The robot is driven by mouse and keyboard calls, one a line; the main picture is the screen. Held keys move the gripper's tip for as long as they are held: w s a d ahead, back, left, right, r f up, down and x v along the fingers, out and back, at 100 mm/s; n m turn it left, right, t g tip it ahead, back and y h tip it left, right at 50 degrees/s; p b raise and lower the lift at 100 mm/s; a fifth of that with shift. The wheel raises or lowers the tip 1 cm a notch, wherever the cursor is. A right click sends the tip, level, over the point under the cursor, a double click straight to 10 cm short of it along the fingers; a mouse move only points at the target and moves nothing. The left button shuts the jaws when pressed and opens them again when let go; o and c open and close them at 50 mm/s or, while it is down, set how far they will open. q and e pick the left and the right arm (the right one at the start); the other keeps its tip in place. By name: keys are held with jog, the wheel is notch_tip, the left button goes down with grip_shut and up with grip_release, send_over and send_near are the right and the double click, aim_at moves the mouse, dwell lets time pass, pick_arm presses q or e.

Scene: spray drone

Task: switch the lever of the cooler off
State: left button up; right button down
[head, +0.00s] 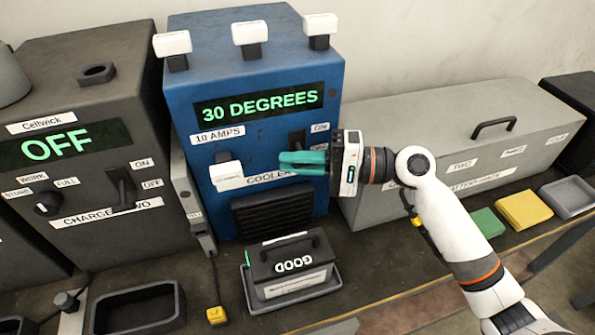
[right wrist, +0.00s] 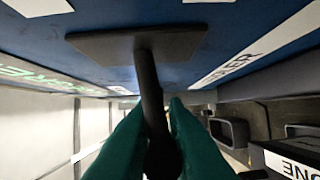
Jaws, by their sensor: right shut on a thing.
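The cooler (head: 180,110) is a blue box with a green "30 DEGREES" display (head: 260,103) in the head view. Its dark lever (head: 297,138) is on the front right, below the display and beside an "ON" label; its lower part is hidden behind my gripper. My right gripper (head: 284,162), with teal fingers, is at the lever. In the right wrist view, the lever's dark stem (right wrist: 149,75) runs from its plate (right wrist: 125,46) down between the fingers (right wrist: 152,108), which are shut on it. My left gripper is not in view.
A dark charger box (head: 90,160) reading "OFF" stands left of the cooler. A "GOOD" battery (head: 290,262) in a tray sits in front. A long grey box (head: 440,140) stands right. Yellow and green blocks (head: 523,209) lie along the right table edge.

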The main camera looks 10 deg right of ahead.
jog(key=shift+f+n+b, duration=0.3)
jog(key=shift+b, duration=0.05)
jog(key=shift+r, duration=0.1)
jog(key=c, duration=1.5)
grip_release()
jog(key=shift+d, duration=0.45)
jog(key=s+d+b, duration=0.2)
jog(key=d, duration=0.9)
jog(key=shift+s+b, duration=0.15)
jog(key=shift+b, duration=0.2)
